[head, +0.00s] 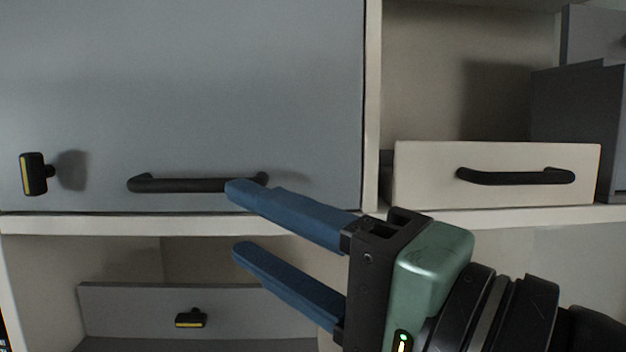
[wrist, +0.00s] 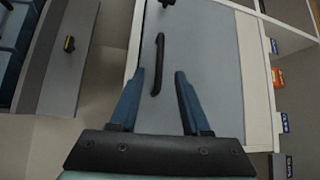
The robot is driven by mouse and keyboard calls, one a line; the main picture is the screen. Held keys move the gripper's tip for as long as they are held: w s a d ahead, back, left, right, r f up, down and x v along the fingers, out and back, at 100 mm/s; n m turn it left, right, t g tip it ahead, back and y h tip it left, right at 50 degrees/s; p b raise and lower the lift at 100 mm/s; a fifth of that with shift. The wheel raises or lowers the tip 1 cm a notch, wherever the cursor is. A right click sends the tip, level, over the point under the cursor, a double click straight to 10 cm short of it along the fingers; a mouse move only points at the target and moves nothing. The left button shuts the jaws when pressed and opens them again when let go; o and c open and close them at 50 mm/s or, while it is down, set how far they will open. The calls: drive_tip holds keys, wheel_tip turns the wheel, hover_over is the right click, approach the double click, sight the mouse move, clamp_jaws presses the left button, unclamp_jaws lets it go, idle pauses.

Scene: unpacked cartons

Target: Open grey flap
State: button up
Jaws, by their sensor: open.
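The grey flap (head: 200,80) is a flat panel at the upper left of the head view and looks closed against the cabinet frame. A black bar handle (head: 180,185) runs along its lower part. In the wrist view the flap (wrist: 205,50) fills the middle, and its handle (wrist: 159,62) lies ahead, between the lines of the fingers. My gripper (head: 235,222) has two blue fingers, spread apart and empty. In the head view the upper fingertip overlaps the handle's right end; I cannot tell whether they touch. The wrist view shows my gripper (wrist: 160,75) facing the flap.
A black knob with a yellow stripe (head: 34,174) sits on the flap's left side. A cream drawer (head: 430,175) with a black handle stands at right, sticking out of its bay. Below the shelf edge (head: 120,224) is a grey drawer (head: 130,305) with a black-and-yellow knob.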

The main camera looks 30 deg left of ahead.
sight(182, 185)
drive_tip(key=p+x, duration=0.3)
drive_tip(key=x, duration=0.8)
drive_tip(key=shift+r+p, duration=0.15)
drive_tip(key=shift+p, duration=0.25)
drive_tip(key=shift+w+a, duration=0.15)
drive_tip(key=shift+a, duration=0.55)
drive_tip(key=shift+c, duration=0.4)
clamp_jaws()
